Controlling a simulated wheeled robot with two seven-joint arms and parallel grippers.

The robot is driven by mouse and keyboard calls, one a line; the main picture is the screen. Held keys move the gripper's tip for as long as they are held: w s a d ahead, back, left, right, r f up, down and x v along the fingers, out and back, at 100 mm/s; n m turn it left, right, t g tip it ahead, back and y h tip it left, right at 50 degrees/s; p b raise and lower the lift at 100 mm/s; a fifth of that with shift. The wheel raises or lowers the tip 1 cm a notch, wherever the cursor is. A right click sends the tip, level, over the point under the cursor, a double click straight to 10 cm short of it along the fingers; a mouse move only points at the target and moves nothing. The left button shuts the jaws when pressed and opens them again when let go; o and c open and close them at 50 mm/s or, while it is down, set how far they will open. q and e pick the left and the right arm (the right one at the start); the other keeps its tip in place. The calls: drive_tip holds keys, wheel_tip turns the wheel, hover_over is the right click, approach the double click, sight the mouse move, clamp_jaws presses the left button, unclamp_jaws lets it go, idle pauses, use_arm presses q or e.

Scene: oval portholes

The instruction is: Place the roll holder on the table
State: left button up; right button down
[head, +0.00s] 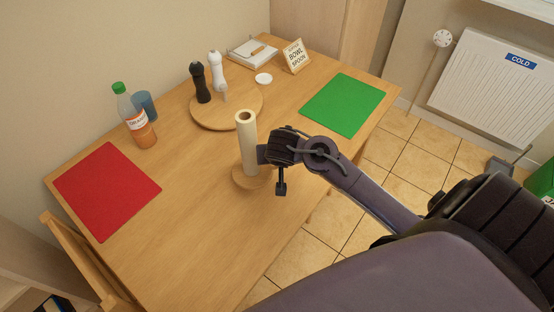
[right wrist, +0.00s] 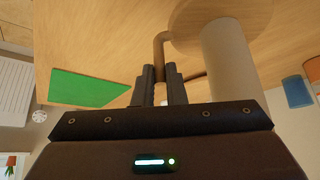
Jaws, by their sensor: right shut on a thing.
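The roll holder has a round wooden base (head: 240,182) and a thin curved wooden side arm (right wrist: 160,45). It carries a tall pale paper roll (head: 246,138), which also shows in the right wrist view (right wrist: 230,60). It stands upright over the middle of the wooden table (head: 190,220), close to the near right edge. Whether the base touches the tabletop I cannot tell. My right gripper (head: 262,154) is beside the roll, and in the right wrist view its fingers (right wrist: 160,88) are shut on the side arm. My left gripper is not in view.
A red mat (head: 107,190) lies left and a green mat (head: 343,104) right. A bottle (head: 136,118) and blue cup (head: 145,105) stand behind. A round board (head: 228,117) holds dark and white mills. A sign (head: 295,57) stands at the back. The front-left tabletop is clear.

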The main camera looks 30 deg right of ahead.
sight(277, 168)
drive_tip(key=shift+w+f+b, duration=0.1)
drive_tip(key=shift+f+b, duration=0.4)
drive_tip(key=shift+f, duration=2.25)
drive_tip(key=c, duration=1.5)
unclamp_jaws()
drive_tip(key=shift+r, duration=0.25)
drive_tip(key=p+v, duration=0.1)
drive_tip(key=v, duration=1)
drive_tip(key=shift+s+a+r, duration=0.1)
drive_tip(key=shift+s+r, duration=0.15)
drive_tip(key=shift+s, duration=0.1)
